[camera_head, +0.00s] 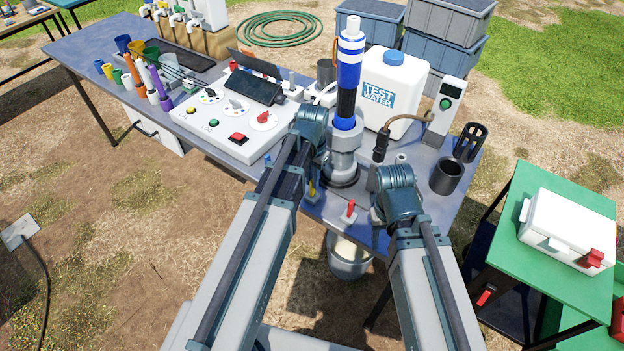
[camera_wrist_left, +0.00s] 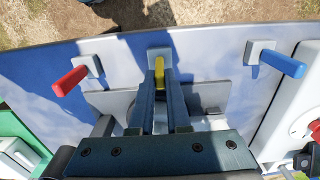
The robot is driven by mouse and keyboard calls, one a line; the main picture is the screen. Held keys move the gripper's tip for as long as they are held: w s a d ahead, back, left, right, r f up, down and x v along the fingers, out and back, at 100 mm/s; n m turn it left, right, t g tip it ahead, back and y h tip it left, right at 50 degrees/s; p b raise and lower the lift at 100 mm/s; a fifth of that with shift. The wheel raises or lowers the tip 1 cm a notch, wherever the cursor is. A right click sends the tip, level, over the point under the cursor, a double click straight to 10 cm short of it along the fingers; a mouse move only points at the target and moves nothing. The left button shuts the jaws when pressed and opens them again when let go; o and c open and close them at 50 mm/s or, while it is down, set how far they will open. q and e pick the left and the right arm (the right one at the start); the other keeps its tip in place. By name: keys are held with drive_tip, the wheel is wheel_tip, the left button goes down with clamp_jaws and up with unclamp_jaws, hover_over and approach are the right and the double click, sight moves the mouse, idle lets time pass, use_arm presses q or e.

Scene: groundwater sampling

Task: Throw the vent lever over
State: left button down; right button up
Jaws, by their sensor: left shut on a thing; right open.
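Three levers stand along the front of the table: blue, yellow and red. My left gripper (camera_wrist_left: 160,85) is shut on the yellow lever (camera_wrist_left: 160,66), which stands on a small grey plate between the other two. The red lever (camera_wrist_left: 70,80) is on the left in the left wrist view, and the blue lever (camera_wrist_left: 284,64) is on the right. In the head view the red lever (camera_head: 350,208) stands between my two arms. I cannot tell which lever is the vent lever. My right gripper (camera_head: 379,215) is open near the table's front right edge, its fingers mostly hidden by its wrist.
A white test water jug (camera_head: 397,95) and a black cup (camera_head: 446,177) stand to the right. A white control panel (camera_head: 215,125) is on the left. A bucket (camera_head: 347,262) sits below the table edge.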

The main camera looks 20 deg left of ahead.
use_arm(q)
drive_tip(key=shift+s+d+f+y+b, duration=0.25)
drive_tip(key=shift+d+y, duration=0.1)
drive_tip(key=shift+d, duration=0.25)
drive_tip(key=shift+s+d+f+y+b, duration=0.25)
drive_tip(key=shift+d+y, duration=0.1)
drive_tip(key=shift+d, duration=0.2)
drive_tip(key=shift+s+d+t+y, duration=0.15)
drive_tip(key=shift+d+t+y, duration=0.2)
drive_tip(key=shift+d, duration=0.25)
drive_tip(key=d+f+b, duration=0.1)
drive_tip(key=f+y+b, duration=0.1)
drive_tip(key=b, duration=0.1)
drive_tip(key=shift+s+d+t, duration=0.25)
drive_tip(key=shift+s+d, duration=0.1)
drive_tip(key=shift+d, duration=0.05)
drive_tip(key=shift+s+d+f+y+b, duration=0.15)
drive_tip(key=shift+d+f+y+b, duration=0.05)
drive_tip(key=shift+d+y+b, duration=0.2)
drive_tip(key=c, duration=1.6)
unclamp_jaws()
drive_tip(key=shift+s, duration=0.1)
drive_tip(key=c, duration=1.5)
unclamp_jaws()
